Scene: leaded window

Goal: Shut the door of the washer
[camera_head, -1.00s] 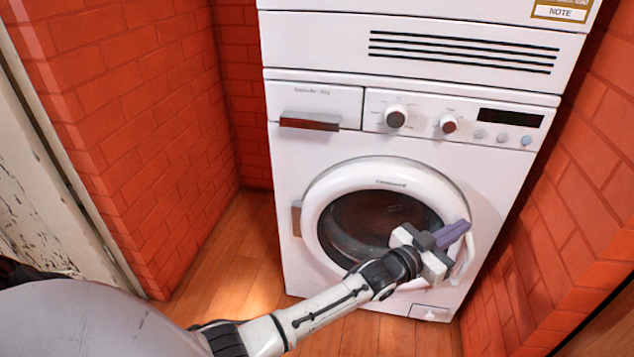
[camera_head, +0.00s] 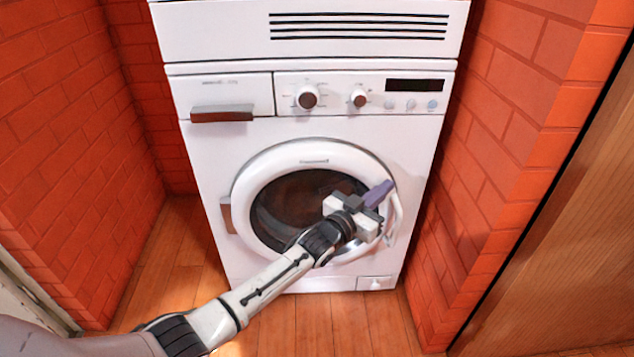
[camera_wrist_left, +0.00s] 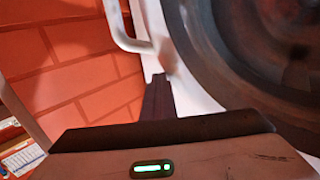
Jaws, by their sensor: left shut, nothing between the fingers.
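The white washer (camera_head: 210,170) stands in a brick alcove. Its round door (camera_head: 258,178), with a white ring and dark glass, looks flush or nearly flush with the front; I cannot tell whether it is latched. The door's white handle (camera_head: 396,218) is at its right edge. My left gripper (camera_head: 379,192) is shut and empty, its purple-grey fingers in front of the door's right rim beside the handle. In the left wrist view the shut fingers (camera_wrist_left: 158,97) point at the door ring, close to the handle (camera_wrist_left: 126,36). Contact is unclear. My right gripper is out of view.
Brick walls (camera_head: 60,130) (camera_head: 500,140) stand close on both sides of the washer. A wooden panel (camera_head: 560,220) is at the right. The wooden floor (camera_head: 180,250) is clear in front. The detergent drawer (camera_head: 222,97) and knobs sit above the door.

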